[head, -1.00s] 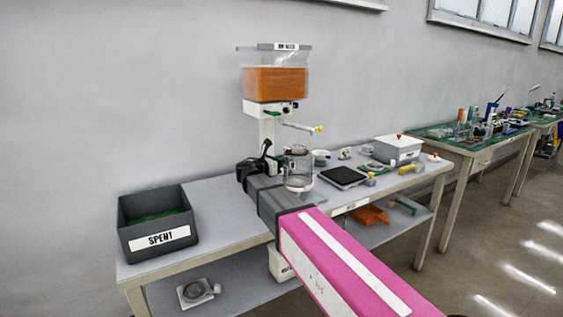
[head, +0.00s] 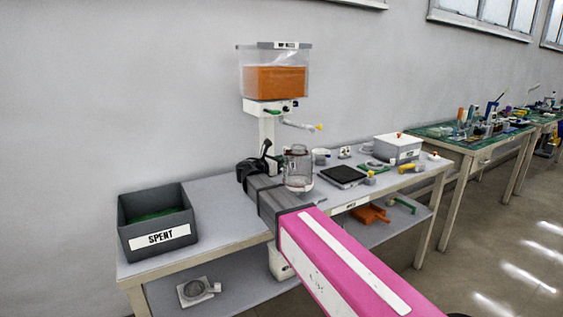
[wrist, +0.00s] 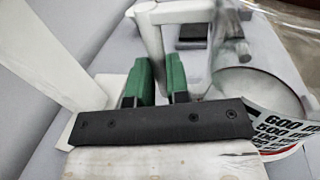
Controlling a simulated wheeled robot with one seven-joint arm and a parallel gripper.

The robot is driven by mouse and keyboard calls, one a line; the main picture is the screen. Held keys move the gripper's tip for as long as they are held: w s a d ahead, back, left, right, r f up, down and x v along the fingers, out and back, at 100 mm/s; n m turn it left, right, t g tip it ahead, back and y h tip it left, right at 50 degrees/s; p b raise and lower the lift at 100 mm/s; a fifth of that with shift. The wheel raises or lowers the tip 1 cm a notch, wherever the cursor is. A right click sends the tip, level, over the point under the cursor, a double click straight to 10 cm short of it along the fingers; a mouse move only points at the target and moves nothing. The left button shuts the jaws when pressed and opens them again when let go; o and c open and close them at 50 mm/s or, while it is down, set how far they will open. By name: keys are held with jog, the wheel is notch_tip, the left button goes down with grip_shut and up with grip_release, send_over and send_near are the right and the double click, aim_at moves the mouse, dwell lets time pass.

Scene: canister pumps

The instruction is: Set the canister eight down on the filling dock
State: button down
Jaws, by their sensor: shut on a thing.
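The canister (head: 298,170) is a clear jar, upright just beyond the end of my arm in the head view. In the wrist view, its printed scale (wrist: 283,128) shows at the right. My gripper (wrist: 158,76) has green fingers closed on a pale handle (wrist: 150,40) beside the jar. The dispenser (head: 268,125) stands behind, with an orange-filled hopper on a white column and a spout toward the right. My arm hides much of the area at the column's foot. I cannot make out the filling dock or whether the canister touches a surface.
A grey bin marked SPENT (head: 157,222) stands at the bench's left end. A black-topped scale (head: 343,176), small cups and a lidded grey box (head: 397,148) stand to the right. The bench (head: 215,199) has bare room between the bin and my arm.

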jog(key=shift+f, duration=1.2)
jog(key=c, duration=1)
grip_release()
